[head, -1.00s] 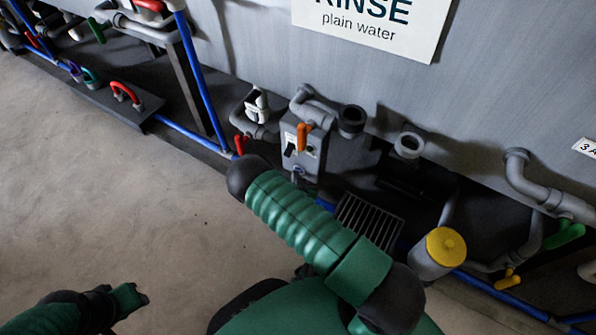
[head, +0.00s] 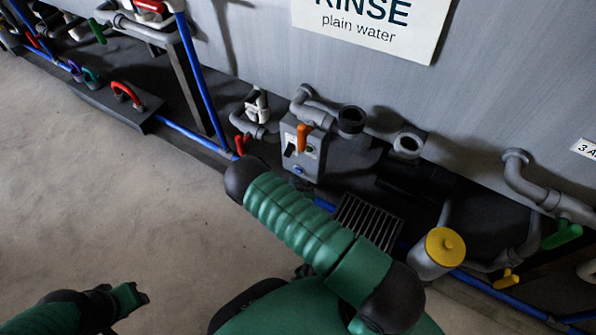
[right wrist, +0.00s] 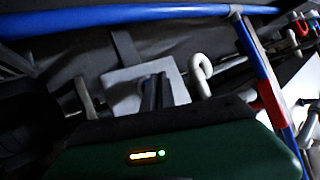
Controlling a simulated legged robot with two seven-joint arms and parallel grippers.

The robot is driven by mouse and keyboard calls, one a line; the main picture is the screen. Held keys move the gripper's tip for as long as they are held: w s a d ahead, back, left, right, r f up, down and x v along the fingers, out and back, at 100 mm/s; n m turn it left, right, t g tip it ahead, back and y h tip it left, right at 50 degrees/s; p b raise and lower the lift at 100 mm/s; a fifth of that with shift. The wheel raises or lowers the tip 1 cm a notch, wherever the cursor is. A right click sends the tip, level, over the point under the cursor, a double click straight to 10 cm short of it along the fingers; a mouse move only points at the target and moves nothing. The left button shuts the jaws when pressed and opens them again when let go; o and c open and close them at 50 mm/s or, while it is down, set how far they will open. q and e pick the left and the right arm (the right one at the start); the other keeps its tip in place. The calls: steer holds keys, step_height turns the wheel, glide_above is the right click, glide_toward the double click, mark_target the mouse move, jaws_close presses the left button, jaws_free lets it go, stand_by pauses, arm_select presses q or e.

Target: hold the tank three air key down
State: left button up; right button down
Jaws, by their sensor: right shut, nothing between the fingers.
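A white label reading "3 A" (head: 586,149) is cut off at the right edge of the head view. A green lever (head: 562,233) sits on grey piping below it. I cannot tell which part is the tank three air key. A grey box (head: 301,160) with an orange lever (head: 303,136) and a small black switch (head: 288,150) stands at centre. My left gripper (head: 137,294) is low left, over bare floor.
A grey tank wall with a "RINSE plain water" sign (head: 368,22) rises behind. A yellow-capped cylinder (head: 445,246), a floor grate (head: 368,222) and blue pipe (head: 203,90) lie around the box. A red handle (head: 127,92) is at left. Open floor lies front left.

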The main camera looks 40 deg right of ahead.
steer(key=shift+s+a+p, duration=0.15)
steer(key=shift+s+a, duration=0.15)
steer(key=shift+a, duration=0.45)
steer(key=shift+s+a+p, duration=0.2)
steer(key=shift+s+a, duration=0.15)
steer(key=shift+a, duration=0.45)
steer(key=shift+s+a+p, duration=0.15)
steer(key=shift+s+a, duration=0.15)
steer(key=shift+a, duration=0.45)
